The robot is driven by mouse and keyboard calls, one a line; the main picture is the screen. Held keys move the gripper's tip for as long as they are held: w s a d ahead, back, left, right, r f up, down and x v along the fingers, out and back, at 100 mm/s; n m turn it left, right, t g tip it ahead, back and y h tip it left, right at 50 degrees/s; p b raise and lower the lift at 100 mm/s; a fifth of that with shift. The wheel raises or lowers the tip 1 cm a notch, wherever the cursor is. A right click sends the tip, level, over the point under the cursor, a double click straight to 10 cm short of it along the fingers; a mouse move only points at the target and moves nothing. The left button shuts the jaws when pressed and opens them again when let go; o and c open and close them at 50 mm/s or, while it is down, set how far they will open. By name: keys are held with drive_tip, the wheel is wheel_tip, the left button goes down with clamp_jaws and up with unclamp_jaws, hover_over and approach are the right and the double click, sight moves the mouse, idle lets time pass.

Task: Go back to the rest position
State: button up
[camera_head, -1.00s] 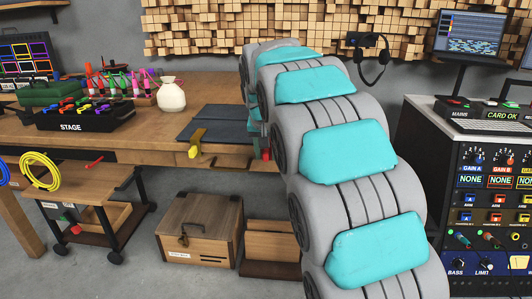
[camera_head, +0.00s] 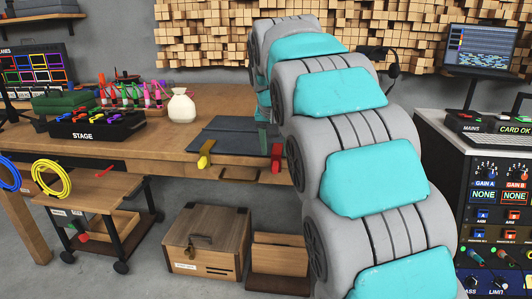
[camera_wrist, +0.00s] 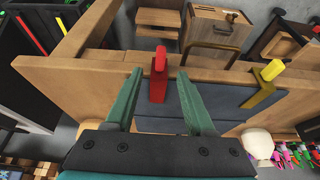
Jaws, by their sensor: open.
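My gripper (camera_wrist: 160,74) is open and empty in the wrist view, with its two green fingers spread above the bench edge. A red clamp (camera_wrist: 158,78) shows between the fingers in that picture. I cannot tell how far below them it is. In the head view my grey and turquoise arm reaches over the wooden bench (camera_head: 130,150). A green finger of my gripper shows above the dark mat (camera_head: 228,138), near the red clamp (camera_head: 277,158). The rest of the gripper is hidden by the arm.
A yellow clamp (camera_head: 204,160) sits at the mat's front edge. A white pouch (camera_head: 182,106) and the black STAGE box (camera_head: 95,125) stand on the bench. A wooden chest (camera_head: 204,237) and a wheeled cart (camera_head: 95,200) are below. A control rack (camera_head: 490,200) stands right.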

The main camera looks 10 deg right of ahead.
drive_tip(key=s+f+n+g, duration=0.1)
drive_tip(key=s+f, duration=0.5)
drive_tip(key=s, duration=0.8)
drive_tip(key=s+f+n+g, duration=0.1)
drive_tip(key=s+f+g, duration=0.2)
drive_tip(key=s+f, duration=0.4)
drive_tip(key=s+f+n+g+y, duration=0.1)
drive_tip(key=s+f, duration=0.6)
drive_tip(key=s, duration=1.5)
drive_tip(key=shift+s+f+n+g, duration=0.2)
drive_tip(key=shift+n+g, duration=0.1)
drive_tip(key=shift+g, duration=0.2)
